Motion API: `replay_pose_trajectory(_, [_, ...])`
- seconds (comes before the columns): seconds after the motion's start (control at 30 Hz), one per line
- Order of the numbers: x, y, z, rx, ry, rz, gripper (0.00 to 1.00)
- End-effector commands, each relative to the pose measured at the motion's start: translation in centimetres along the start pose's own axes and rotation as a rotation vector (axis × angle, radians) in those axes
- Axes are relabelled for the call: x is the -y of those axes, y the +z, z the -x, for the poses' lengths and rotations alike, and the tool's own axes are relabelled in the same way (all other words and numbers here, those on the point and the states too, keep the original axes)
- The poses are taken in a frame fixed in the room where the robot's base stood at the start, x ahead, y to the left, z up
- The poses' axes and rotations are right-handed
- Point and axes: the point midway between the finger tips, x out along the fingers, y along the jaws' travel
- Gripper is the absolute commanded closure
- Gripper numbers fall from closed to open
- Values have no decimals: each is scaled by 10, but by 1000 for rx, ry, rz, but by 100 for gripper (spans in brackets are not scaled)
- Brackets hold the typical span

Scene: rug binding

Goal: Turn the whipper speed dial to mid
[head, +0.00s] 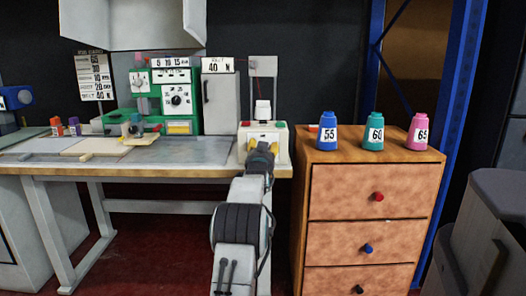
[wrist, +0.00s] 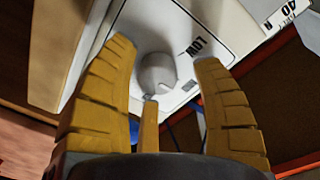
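The speed dial (wrist: 158,73) is a round light-grey knob on a pale panel in the wrist view. The word LOW is printed beside it, to its upper right. I cannot tell clearly which way the knob points. In the head view my gripper (head: 262,146) is at the front of a white machine (head: 243,152) at the worktable's right end. The arm and gripper hide the dial there.
A wooden drawer cabinet (head: 366,235) stands right of the table, with blue (head: 327,134), green (head: 372,133) and pink (head: 418,133) thread cones on top. A green machine (head: 122,115) stands further left on the worktable (head: 200,152). Red and green buttons top the white machine.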

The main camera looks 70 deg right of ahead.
Motion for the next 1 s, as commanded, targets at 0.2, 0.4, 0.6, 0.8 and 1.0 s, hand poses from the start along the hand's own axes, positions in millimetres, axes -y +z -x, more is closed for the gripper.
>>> replay_pose_trajectory(0.2, [-1,1,0,2,2,0,40])
replay_pose_trajectory(0.4, [-1,1,5,4,3,0,40])
replay_pose_trajectory(0.6, [0,0,21,3,2,0,40])
replay_pose_trajectory(0.8, [0,0,44,3,2,0,40])
replay_pose_trajectory(1.0, [0,0,69,2,2,0,40])
